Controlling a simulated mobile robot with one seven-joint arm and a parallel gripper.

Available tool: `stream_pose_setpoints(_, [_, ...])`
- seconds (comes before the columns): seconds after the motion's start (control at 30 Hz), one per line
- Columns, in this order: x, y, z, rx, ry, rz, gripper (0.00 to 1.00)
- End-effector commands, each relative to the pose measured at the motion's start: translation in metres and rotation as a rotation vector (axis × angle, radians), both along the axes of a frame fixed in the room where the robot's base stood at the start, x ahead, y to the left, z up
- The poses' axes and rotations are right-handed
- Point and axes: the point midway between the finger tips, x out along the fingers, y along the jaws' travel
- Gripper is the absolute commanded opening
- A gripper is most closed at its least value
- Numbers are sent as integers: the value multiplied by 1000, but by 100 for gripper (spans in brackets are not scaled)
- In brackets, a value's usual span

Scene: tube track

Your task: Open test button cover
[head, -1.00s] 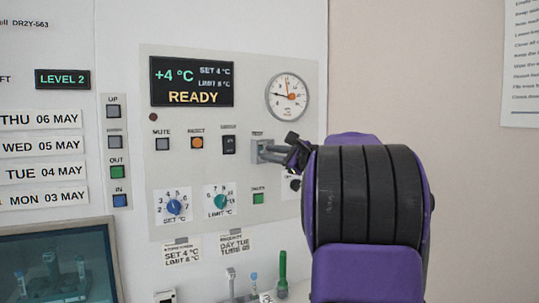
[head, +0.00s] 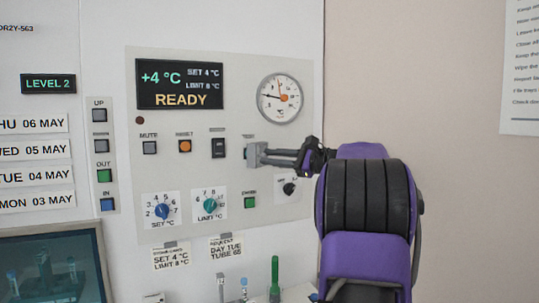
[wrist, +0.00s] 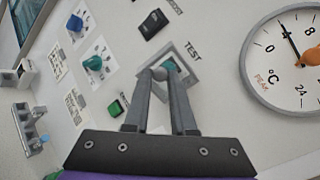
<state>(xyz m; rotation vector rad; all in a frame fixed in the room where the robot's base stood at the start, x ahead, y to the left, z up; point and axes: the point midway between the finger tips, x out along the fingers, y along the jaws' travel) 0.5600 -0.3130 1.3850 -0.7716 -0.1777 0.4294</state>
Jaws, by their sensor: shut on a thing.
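The test button sits on the panel below the TEST label. In the wrist view its teal face (wrist: 169,65) shows inside a square grey frame (wrist: 188,53). The grey cover (head: 254,154) stands out from the panel in the head view. My gripper (head: 270,156) reaches it from the right, its fingers pointing left. In the wrist view my gripper (wrist: 161,80) is shut on the cover, with the two fingertips close together in front of the button. The fingers hide much of the cover, so its exact angle is hard to tell.
A round gauge (head: 280,98) is above the test button. A black rocker switch (head: 218,147) is to its left and a black knob (head: 289,188) below right. Dials (head: 209,205) sit lower on the panel. A green-capped tube (head: 275,275) stands below.

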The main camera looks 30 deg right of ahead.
Motion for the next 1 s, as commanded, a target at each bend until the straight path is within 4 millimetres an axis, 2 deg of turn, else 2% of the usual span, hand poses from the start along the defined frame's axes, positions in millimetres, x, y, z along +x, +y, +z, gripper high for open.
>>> stream_pose_setpoints(0.4, [-1,-5,1,1,-2,145,0])
stream_pose_setpoints(0.9, [-1,-5,1,-1,-3,159,0])
stream_pose_setpoints(0.93, [-1,-5,1,-1,-3,159,29])
stream_pose_setpoints(1.0, [-1,-5,1,0,-2,159,42])
